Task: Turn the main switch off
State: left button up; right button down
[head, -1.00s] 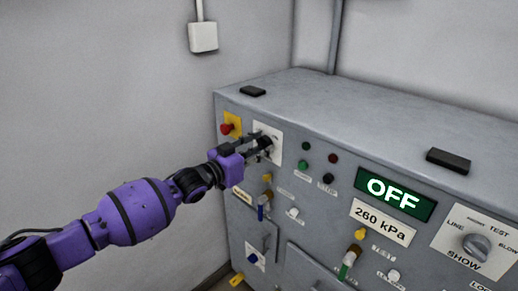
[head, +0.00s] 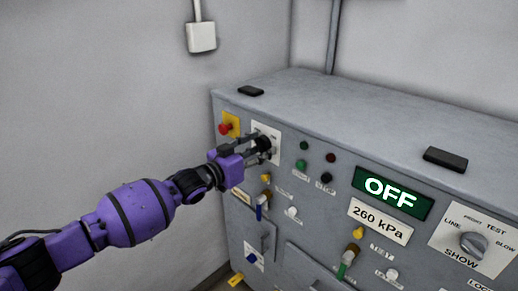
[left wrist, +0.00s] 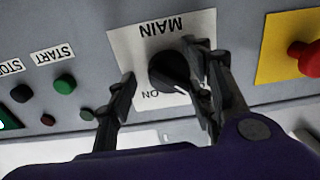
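The main switch is a black round knob (left wrist: 172,70) on a white plate (left wrist: 125,45) lettered MAIN and ON, upside down in the left wrist view. In the head view the plate (head: 275,132) sits at the upper left of the cabinet front, with the knob (head: 264,143) partly behind my fingers. My left gripper (head: 252,147) is at the plate, its fingers apart. In the left wrist view my left gripper (left wrist: 162,95) has one finger either side of the knob. The right-hand finger is close to it; contact is unclear. A gap shows at the left-hand finger. My right gripper is out of view.
A red button on a yellow plate (head: 229,125) is just left of the switch. Green (head: 302,165) and black (head: 326,179) buttons are to its right. A display (head: 393,192) reads OFF. A blue-handled valve (head: 260,208) lies below. The cabinet top (head: 340,108) is mostly clear.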

pick_arm(q)
jog(key=shift+a+f, duration=0.1)
jog(key=shift+f, duration=0.05)
jog(key=shift+a, duration=0.15)
jog(key=v, duration=1.1)
jog(key=shift+s+a, duration=0.2)
jog(key=shift+s, duration=0.1)
